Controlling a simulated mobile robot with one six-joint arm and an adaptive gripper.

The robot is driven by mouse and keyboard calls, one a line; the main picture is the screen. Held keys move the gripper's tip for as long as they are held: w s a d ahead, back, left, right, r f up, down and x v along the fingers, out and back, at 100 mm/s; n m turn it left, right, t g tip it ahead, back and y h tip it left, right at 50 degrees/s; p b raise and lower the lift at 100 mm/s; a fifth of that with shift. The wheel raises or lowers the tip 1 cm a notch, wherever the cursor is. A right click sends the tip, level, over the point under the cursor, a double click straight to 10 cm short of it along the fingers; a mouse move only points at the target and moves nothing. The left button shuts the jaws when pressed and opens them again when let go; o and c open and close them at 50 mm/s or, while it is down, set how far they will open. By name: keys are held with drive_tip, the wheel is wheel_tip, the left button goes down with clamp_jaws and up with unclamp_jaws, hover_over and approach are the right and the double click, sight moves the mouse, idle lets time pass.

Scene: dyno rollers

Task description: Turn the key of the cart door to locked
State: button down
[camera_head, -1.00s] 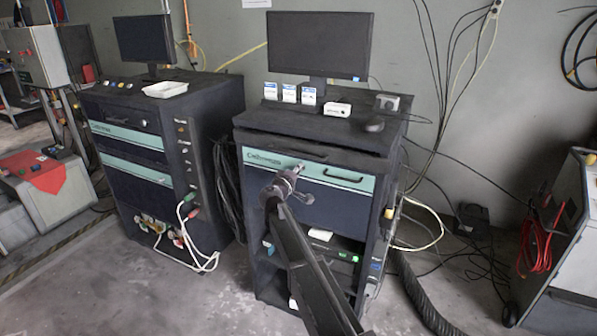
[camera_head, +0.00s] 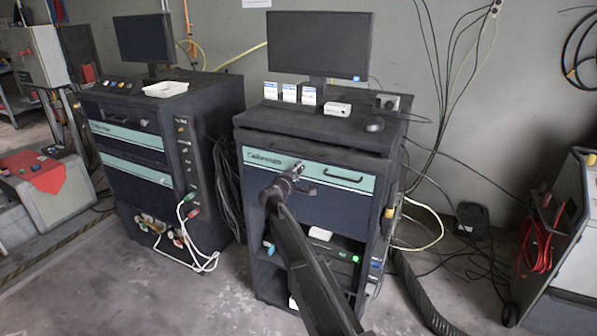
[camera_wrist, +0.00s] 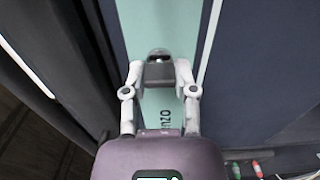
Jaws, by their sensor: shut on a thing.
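The cart door (camera_head: 318,196) is the dark blue front with a teal strip (camera_head: 262,158) on the middle cart. My gripper (camera_head: 297,168) is at the strip, left of the dark handle, and its body hides part of the door. In the wrist view my gripper (camera_wrist: 159,72) has its two light-grey fingers closed on a small dark key (camera_wrist: 158,57) in front of the teal strip. The key's lower part and its slot are hidden, so its exact turn angle cannot be told.
A dark bar handle (camera_head: 343,179) sits right of my gripper. A monitor (camera_head: 320,45) and small white boxes stand on the cart top. A second cart (camera_head: 130,165) stands to the left. Cables and a black hose (camera_head: 418,295) lie on the right-hand floor.

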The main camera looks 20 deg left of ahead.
drive_tip(key=shift+w, duration=0.1)
drive_tip(key=shift+c, duration=2)
unclamp_jaws()
drive_tip(key=s, duration=1.2)
drive_tip(key=shift+a, duration=0.45)
